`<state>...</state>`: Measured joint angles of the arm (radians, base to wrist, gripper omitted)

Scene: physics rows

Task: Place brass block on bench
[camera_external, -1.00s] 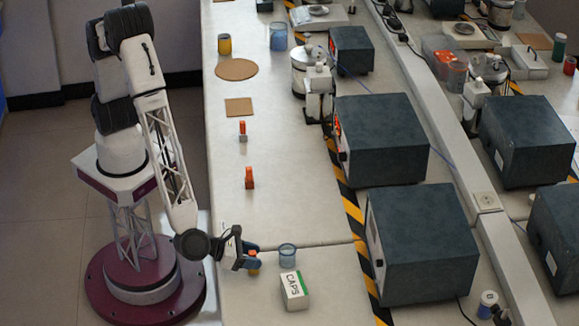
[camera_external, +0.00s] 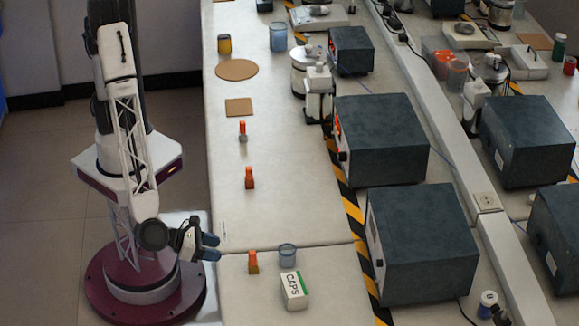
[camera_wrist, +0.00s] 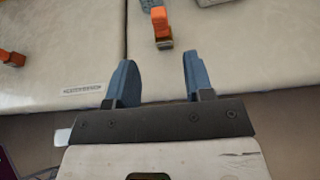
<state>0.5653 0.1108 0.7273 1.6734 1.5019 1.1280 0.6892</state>
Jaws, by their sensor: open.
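The brass block (camera_external: 253,268), a small brass-coloured piece with an orange top, stands upright on the pale bench (camera_external: 235,290) near its left edge. In the wrist view the brass block (camera_wrist: 163,43) lies ahead of the fingertips, roughly in line with the gap between them. My gripper (camera_external: 213,247) is open and empty, with its blue fingers left of the block and apart from it, at the bench's left edge. Both fingers also show in the wrist view (camera_wrist: 158,62), spread wide with nothing between them.
A blue-tinted beaker (camera_external: 287,255) and a CAPS box (camera_external: 294,290) stand right of the block. Farther back are an orange block (camera_external: 249,178) and a grey one with an orange top (camera_external: 242,132). Dark instrument boxes (camera_external: 420,240) line the right. Bench between is clear.

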